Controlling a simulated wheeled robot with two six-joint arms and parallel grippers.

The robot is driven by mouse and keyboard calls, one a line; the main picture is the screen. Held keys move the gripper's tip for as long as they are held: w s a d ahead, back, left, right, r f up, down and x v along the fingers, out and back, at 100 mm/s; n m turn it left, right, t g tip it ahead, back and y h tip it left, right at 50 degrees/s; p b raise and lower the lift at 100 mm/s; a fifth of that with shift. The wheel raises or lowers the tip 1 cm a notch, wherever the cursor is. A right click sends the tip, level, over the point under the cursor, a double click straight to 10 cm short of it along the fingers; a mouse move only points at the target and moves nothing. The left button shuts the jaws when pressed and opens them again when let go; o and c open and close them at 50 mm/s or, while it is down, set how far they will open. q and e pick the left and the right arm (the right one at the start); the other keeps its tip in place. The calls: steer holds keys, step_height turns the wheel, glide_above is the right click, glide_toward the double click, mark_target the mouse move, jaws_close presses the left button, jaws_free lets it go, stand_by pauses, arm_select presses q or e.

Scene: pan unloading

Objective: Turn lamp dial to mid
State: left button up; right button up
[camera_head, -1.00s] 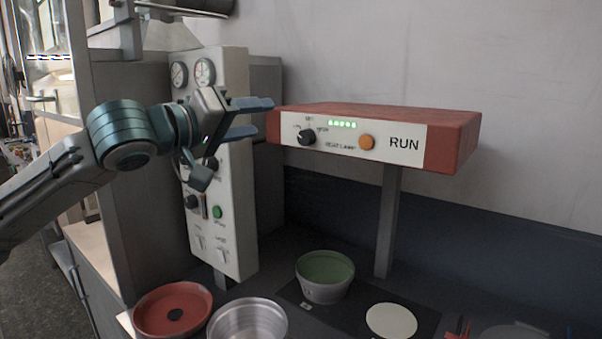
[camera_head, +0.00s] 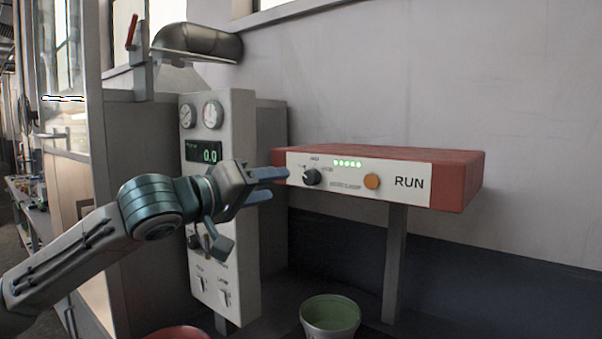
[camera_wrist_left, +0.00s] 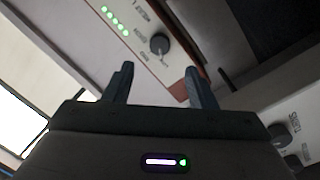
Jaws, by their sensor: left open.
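The lamp dial (camera_head: 312,177) is a black round knob on the white front panel of the red heat lamp box (camera_head: 455,185). In the left wrist view the dial (camera_wrist_left: 159,43) shows ahead of the fingers, above the gap between them. My left gripper (camera_head: 273,184) is open and empty, just left of the dial with its fingertips pointing toward it. It also shows in the left wrist view (camera_wrist_left: 158,85). The fingers appear apart from the dial. The dial's exact pointer position is too small to tell. My right gripper is not in view.
An orange button (camera_head: 372,181) sits right of the dial, with green lights (camera_head: 347,164) above. A control panel (camera_head: 235,125) with gauges stands behind my left arm. A green-lined pot (camera_head: 331,314) and a red pan (camera_head: 180,333) are below. The wall side on the right is free.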

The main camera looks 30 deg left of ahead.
mark_target(308, 178)
arm_select(q)
steer(key=w+p, duration=0.2)
steer(key=p, duration=0.1)
steer(key=w+d+p, duration=0.1)
steer(key=w+p, duration=0.1)
steer(key=w, duration=0.1)
steer(key=shift+w+r+p, duration=0.2)
steer(key=shift+w+p, duration=0.05)
steer(key=shift+p, duration=0.15)
steer(key=shift+w+d+f+p, duration=0.1)
steer(key=shift+w+d+p, duration=0.1)
steer(key=shift+w+p, duration=0.6)
steer(key=shift+w+d+f, duration=0.1)
steer(key=shift+w, duration=0.55)
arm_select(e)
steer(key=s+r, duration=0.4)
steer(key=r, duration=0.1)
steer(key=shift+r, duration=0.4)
arm_select(q)
steer(key=c, duration=1)
